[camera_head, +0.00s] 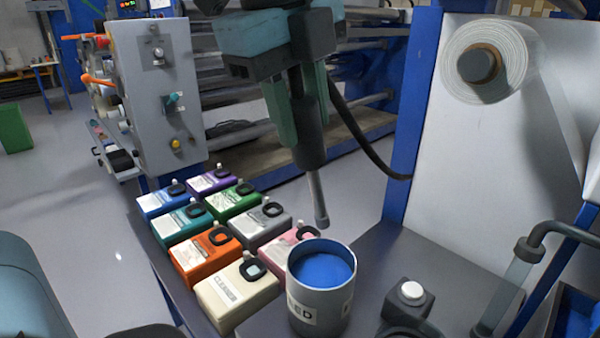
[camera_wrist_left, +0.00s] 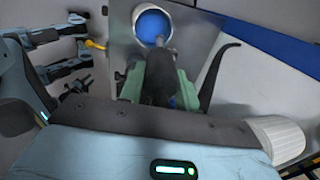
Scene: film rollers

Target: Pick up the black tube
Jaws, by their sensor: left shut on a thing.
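The black tube (camera_head: 310,142) hangs upright in the head view, with a thin grey nozzle (camera_head: 318,200) pointing down. My left gripper (camera_head: 302,135) comes in from the top and is shut on the tube, with its green fingers on either side. A black hose (camera_head: 358,135) curves away to the right. My right gripper is not seen.
The can (camera_head: 318,306) with blue liquid stands on a dark table (camera_head: 375,255). Several coloured canisters (camera_head: 205,255) stand in rows left of it. A black fitting with a white cap (camera_head: 411,291) is at right. A blue post (camera_head: 408,120) and a film roll (camera_head: 520,65) stand behind.

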